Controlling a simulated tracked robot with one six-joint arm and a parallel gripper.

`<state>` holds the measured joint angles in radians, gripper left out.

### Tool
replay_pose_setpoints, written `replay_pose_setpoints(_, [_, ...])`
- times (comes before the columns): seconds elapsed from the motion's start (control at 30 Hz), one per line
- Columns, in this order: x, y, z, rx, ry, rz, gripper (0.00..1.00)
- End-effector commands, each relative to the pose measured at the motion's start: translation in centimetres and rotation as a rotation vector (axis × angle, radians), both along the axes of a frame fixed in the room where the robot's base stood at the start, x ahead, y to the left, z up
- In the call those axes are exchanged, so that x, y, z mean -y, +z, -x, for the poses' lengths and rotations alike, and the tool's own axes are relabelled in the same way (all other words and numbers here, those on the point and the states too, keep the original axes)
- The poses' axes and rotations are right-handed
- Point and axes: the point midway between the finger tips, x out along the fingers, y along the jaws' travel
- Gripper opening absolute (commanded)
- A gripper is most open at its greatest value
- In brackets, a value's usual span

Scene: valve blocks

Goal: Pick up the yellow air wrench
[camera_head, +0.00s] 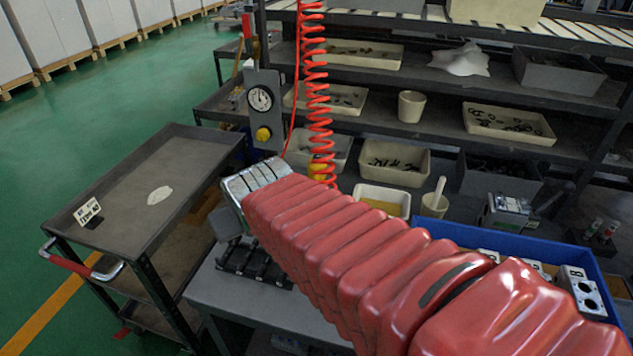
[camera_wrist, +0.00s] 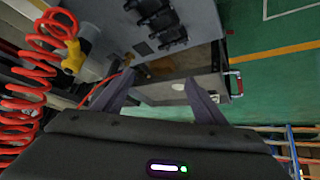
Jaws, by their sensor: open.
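The yellow air wrench (camera_head: 320,169) hangs at the lower end of a red coiled hose (camera_head: 316,85), just right of my wrist in the head view. My red-sleeved arm hides its lower part there. In the wrist view the yellow wrench (camera_wrist: 73,57) is at upper left, beside the red coil (camera_wrist: 38,65), outside my fingers. My gripper (camera_wrist: 160,77) is open, with its two dark fingers apart and nothing held between them. In the head view my fingers are hidden.
A grey bench (camera_head: 250,307) with a black rack (camera_head: 255,262) lies below my wrist. A cart (camera_head: 130,190) stands left. A gauge panel (camera_head: 262,105) is behind my wrist. Shelves with bins (camera_head: 508,122) fill the back. A blue crate (camera_head: 470,235) holds valve blocks at right.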

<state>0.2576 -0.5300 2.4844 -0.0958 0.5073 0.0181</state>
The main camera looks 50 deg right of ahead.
Motion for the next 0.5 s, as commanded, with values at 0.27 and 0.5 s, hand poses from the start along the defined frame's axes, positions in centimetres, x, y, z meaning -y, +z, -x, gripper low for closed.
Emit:
replay_pose_setpoints(0.27, [10.3, -1.9, -4.4, 0.141, -0.149, 0.078, 0.66])
replay_pose_setpoints(0.5, [18.2, -3.8, -5.9, 0.267, -0.223, 0.117, 0.66])
